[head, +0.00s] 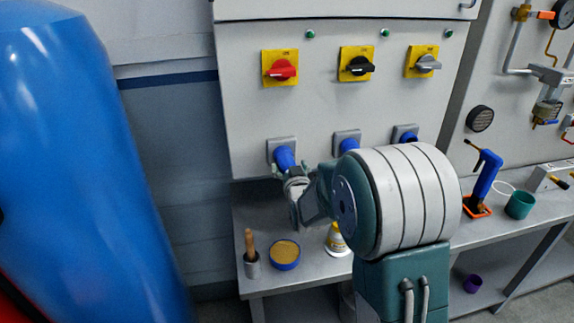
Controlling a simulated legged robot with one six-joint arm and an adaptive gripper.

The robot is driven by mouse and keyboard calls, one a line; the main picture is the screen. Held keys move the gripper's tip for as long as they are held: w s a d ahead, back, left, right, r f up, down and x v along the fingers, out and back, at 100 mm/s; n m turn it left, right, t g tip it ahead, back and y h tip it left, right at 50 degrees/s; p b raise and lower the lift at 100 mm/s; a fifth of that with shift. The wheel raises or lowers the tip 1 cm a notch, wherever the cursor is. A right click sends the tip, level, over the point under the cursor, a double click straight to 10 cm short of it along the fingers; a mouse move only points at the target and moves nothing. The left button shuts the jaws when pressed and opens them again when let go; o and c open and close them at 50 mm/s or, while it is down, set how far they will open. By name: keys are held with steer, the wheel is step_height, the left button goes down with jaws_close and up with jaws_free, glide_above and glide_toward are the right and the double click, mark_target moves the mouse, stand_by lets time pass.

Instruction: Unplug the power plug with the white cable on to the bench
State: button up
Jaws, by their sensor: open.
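Three blue plugs sit in grey wall sockets on the light grey panel: the left plug (285,158), the middle plug (349,145) and the right plug (407,138). No white cable can be made out on any of them; my arm hides the area below the middle and right plugs. My gripper (284,174) is open just below the left plug, at its lower end. I cannot tell whether it touches the plug. The grey bench (318,270) runs below the panel.
Red (282,70), black (359,66) and grey (427,63) rotary switches are above the sockets. A pot with a wooden handle (250,250), a blue-rimmed tin (285,255) and a white-yellow container (336,240) stand on the bench. A blue tank (85,150) is at left.

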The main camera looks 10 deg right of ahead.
mark_target(280, 171)
steer(key=shift+w+a+r, duration=0.1)
steer(key=shift+w+a, duration=0.25)
steer(key=shift+a, duration=0.5)
stand_by(0.7)
steer(key=c, duration=1.1)
steer(key=shift+a, duration=0.15)
steer(key=shift+c, duration=0.7)
steer(key=shift+s, duration=0.5)
steer(key=shift+o, duration=0.8)
steer(key=shift+s+a, duration=0.4)
steer(key=shift+s, duration=0.35)
steer(key=shift+s+d, duration=0.3)
steer(key=shift+s, duration=0.2)
steer(key=shift+s+d, duration=0.25)
steer(key=shift+s, duration=0.25)
steer(key=shift+c, duration=0.4)
steer(key=shift+s, duration=0.55)
